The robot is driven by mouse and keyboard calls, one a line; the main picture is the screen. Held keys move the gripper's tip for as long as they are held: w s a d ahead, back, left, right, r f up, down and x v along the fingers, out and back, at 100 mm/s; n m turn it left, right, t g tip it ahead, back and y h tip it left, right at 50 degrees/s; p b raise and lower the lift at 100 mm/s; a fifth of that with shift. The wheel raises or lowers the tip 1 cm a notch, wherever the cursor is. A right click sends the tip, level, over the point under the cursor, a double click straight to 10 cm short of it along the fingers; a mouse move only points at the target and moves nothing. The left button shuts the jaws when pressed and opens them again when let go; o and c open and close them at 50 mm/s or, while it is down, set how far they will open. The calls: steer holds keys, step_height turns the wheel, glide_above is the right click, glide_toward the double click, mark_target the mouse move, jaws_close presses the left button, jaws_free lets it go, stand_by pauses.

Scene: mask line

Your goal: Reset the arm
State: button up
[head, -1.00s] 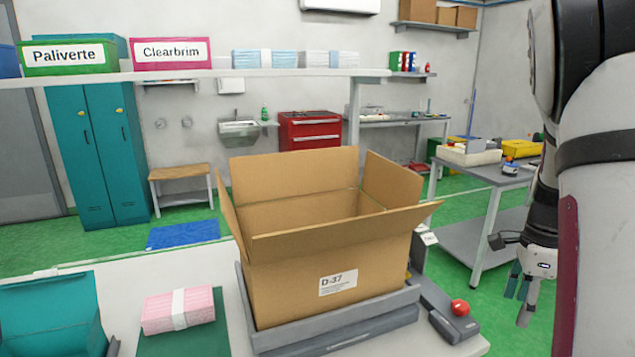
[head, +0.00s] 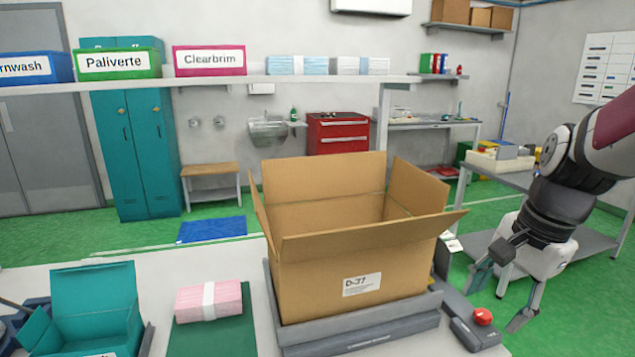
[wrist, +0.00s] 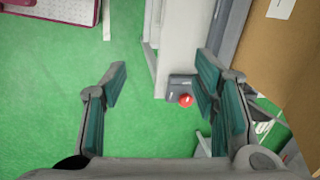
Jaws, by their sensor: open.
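My gripper (head: 500,298) hangs at the right end of the work table in the head view, pointing down, just right of the red button. It is open and nothing is between its fingers. In the wrist view the gripper (wrist: 160,90) shows its two teal-padded fingers wide apart over green floor and the table's edge. My arm comes in from the right edge of the head view.
An open cardboard box (head: 350,250) stands on a grey platform (head: 365,330). A red button (head: 482,317) on a grey unit sits close to my gripper. A pink bundle (head: 209,301) and a teal box (head: 95,310) lie left. A grey side table (head: 500,180) stands behind my arm.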

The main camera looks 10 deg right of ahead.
steer(key=s+a+r+n+t+p, duration=0.1)
steer(key=s+a+r+n, duration=0.2)
steer(key=s+a+n, duration=0.3)
steer(key=s+a+r+n+t+h+p, duration=0.1)
steer(key=s+a+r+n, duration=0.2)
steer(key=s+a+n, duration=0.4)
steer(key=shift+a+n, duration=0.3)
steer(key=shift+n, duration=0.7)
